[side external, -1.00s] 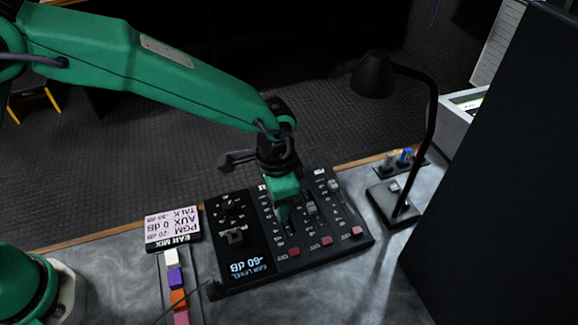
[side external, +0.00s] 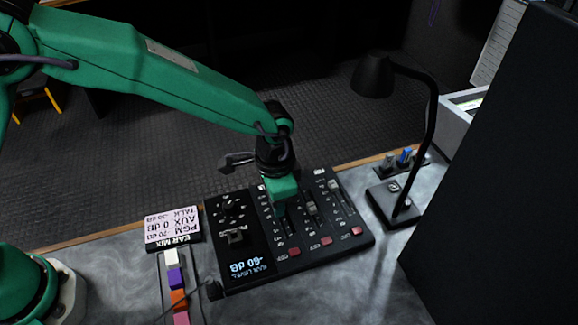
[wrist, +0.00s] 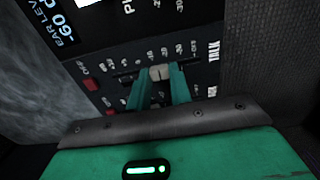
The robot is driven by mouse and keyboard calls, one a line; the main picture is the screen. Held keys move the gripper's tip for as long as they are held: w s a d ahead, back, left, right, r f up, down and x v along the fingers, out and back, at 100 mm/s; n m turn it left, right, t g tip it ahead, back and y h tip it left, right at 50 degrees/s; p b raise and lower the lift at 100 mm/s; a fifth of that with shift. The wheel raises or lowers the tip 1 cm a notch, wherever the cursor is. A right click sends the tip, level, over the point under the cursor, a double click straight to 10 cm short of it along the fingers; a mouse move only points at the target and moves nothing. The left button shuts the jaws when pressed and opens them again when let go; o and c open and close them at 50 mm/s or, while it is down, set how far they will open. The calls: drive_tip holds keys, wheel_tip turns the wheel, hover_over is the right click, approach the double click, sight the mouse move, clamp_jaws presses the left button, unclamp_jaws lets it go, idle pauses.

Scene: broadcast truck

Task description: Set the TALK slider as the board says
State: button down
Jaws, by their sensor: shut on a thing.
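The black mixer panel (side external: 348,250) lies on the desk with three slider channels. My gripper (wrist: 163,78) is shut on the pale grey cap of the TALK slider (wrist: 160,72), the channel nearest the display. The cap sits between the two green fingers, partway along its slot. The word TALK is printed past the slot's right end in the wrist view. In the side view my gripper (side external: 279,205) hides this cap. The scale figures beside it are too small to read surely. The board (side external: 173,226) is upside down and seems to read TALK -30 dB.
The panel's display (side external: 247,267) reads EAR LEVEL -60 dB. Two other slider caps, one (side external: 312,208) in the middle and one (side external: 334,185) at the right, are close by. A black desk lamp (side external: 432,130) stands to the right. Coloured blocks (side external: 174,278) lie at the left.

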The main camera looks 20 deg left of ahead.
drive_tip(key=shift+w+a, duration=1)
drive_tip(key=shift+w, duration=0.05)
drive_tip(key=c, duration=1.2)
unclamp_jaws()
drive_tip(key=shift+c, duration=0.2)
wheel_tip(320, 180, up, 8)
drive_tip(key=shift+a, duration=0.1)
